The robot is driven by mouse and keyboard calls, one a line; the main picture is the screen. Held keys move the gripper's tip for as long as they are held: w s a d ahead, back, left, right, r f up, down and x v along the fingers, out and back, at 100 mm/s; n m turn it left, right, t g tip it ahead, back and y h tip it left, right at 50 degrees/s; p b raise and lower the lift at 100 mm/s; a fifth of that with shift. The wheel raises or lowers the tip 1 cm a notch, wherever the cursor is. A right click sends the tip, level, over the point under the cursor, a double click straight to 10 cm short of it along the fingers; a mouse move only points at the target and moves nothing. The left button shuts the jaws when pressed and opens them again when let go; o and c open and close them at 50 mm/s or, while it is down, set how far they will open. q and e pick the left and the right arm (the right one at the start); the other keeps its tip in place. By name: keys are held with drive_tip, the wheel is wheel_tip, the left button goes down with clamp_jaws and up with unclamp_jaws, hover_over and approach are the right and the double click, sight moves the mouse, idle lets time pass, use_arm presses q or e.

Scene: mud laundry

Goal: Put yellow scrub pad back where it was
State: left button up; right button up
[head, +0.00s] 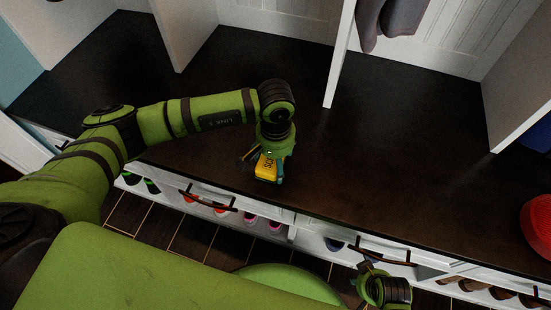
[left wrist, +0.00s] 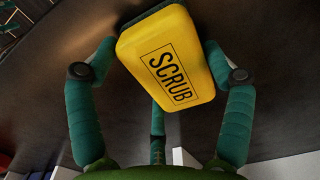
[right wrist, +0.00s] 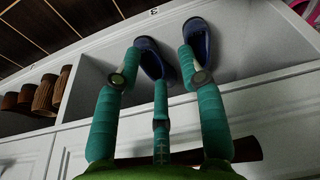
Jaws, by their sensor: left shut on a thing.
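The yellow scrub pad (head: 266,168) is a small block with a dark SCRUB label. In the left wrist view the scrub pad (left wrist: 168,62) sits between the fingers of my left gripper (left wrist: 160,75), which is shut on it. In the head view my left gripper (head: 267,163) is over the front part of the dark bench top (head: 330,170). I cannot tell whether the pad touches the bench. My right gripper (right wrist: 160,60) has its fingers apart with nothing between them, low in front of the shoe cubbies.
White dividers (head: 342,55) rise from the bench. A red round object (head: 538,222) is at its right end, and a grey garment (head: 392,22) hangs above. Below are drawers with dark handles (head: 385,252), blue shoes (right wrist: 150,58) and brown shoes (right wrist: 45,92). The bench middle is clear.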

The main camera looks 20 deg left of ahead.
use_arm(q)
drive_tip(key=o, duration=1.1)
use_arm(e)
drive_tip(key=shift+w+r, duration=0.1)
drive_tip(key=shift+r, duration=0.25)
use_arm(q)
drive_tip(key=shift+r, duration=0.2)
wheel_tip(320, 180, up, 12)
drive_tip(key=p, duration=0.1)
use_arm(e)
drive_tip(key=f, duration=0.1)
drive_tip(key=s+f, duration=0.1)
drive_tip(key=f, duration=0.1)
drive_tip(key=shift+s+d+f, duration=0.15)
drive_tip(key=shift+s, duration=0.1)
